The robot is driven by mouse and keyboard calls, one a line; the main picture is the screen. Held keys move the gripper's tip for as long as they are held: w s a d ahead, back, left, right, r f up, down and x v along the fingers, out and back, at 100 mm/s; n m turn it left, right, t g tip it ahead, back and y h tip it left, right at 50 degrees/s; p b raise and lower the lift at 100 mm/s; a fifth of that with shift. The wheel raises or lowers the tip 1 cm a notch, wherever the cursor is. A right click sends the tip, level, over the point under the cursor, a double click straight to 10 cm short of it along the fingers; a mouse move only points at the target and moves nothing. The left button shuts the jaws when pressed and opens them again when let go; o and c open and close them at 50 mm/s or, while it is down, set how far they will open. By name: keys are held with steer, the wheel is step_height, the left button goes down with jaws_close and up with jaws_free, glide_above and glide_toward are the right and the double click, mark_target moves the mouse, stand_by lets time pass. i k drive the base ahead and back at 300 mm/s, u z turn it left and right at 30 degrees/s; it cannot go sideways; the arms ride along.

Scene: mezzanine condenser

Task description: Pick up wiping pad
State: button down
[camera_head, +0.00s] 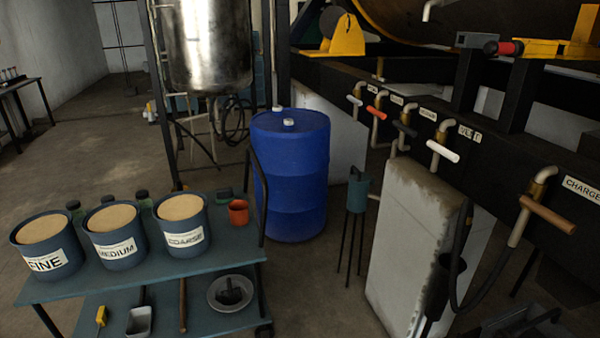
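I cannot make out a wiping pad for certain. On the cart's lower shelf, a shallow grey bowl (219,301) holds a dark object (232,293) whose kind is unclear. A small yellow item (101,315) stands at the left of the same shelf, too small to identify. A grey scoop-like pan (139,320) and a wooden handle (183,304) lie between them. The upper shelf hides part of the lower one. My gripper is not in view.
The cart (236,261) carries tubs marked FINE (47,264), MEDIUM (117,248) and COARSE (184,240), plus an orange cup (238,212). A blue drum (291,180) stands behind it. A pale block (405,240) and valve handles line the right.

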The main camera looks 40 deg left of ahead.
mark_target(226, 194)
steer(key=u, duration=2.15)
steer(key=i, duration=2.6)
steer(key=z, duration=0.3)
